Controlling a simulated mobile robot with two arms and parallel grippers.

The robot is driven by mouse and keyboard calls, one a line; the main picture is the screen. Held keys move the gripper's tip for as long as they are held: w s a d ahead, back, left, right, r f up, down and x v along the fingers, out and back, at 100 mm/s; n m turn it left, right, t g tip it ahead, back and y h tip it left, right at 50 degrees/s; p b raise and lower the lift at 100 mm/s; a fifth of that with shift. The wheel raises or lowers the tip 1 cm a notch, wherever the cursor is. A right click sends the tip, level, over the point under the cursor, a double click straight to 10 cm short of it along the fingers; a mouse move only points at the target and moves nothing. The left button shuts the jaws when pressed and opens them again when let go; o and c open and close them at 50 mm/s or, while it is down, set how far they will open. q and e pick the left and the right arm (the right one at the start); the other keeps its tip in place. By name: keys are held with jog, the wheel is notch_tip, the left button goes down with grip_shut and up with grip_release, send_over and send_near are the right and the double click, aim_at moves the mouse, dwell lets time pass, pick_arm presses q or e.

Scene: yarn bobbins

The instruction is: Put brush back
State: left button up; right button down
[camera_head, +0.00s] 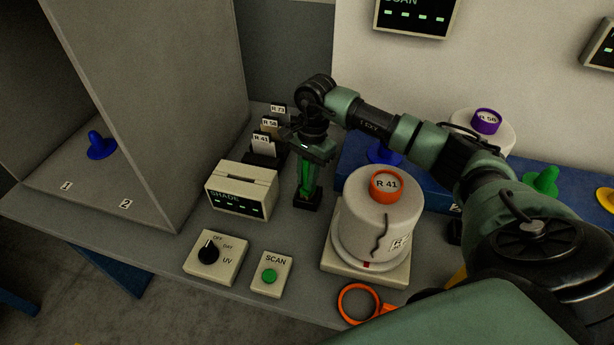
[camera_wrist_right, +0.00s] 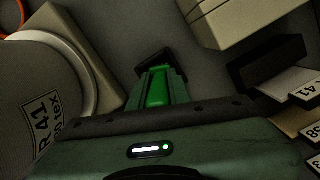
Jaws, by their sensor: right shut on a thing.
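My right gripper (camera_head: 307,188) points down at the middle of the table, between the shade box and the large bobbin. It is shut on the bright green brush (camera_head: 306,172), which stands upright between the fingers. In the right wrist view the brush (camera_wrist_right: 155,88) shows as a green strip between the fingers. A black block (camera_head: 307,201) is at its lower end, also seen in the wrist view (camera_wrist_right: 153,62). I cannot tell whether this block is a holder or part of the brush. My left gripper is not in view.
The R 41 bobbin (camera_head: 375,225) stands on a pale base (camera_head: 365,268) right of the gripper. The shade box (camera_head: 242,189) and card holders (camera_head: 263,148) are at left. A scan button box (camera_head: 271,274), a UV switch box (camera_head: 216,257) and an orange ring (camera_head: 358,287) lie in front.

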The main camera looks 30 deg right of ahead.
jog(key=shift+f+b, duration=0.35)
jog(key=shift+f, duration=0.05)
jog(key=c, duration=1.3)
grip_release()
jog(key=shift+r, duration=0.1)
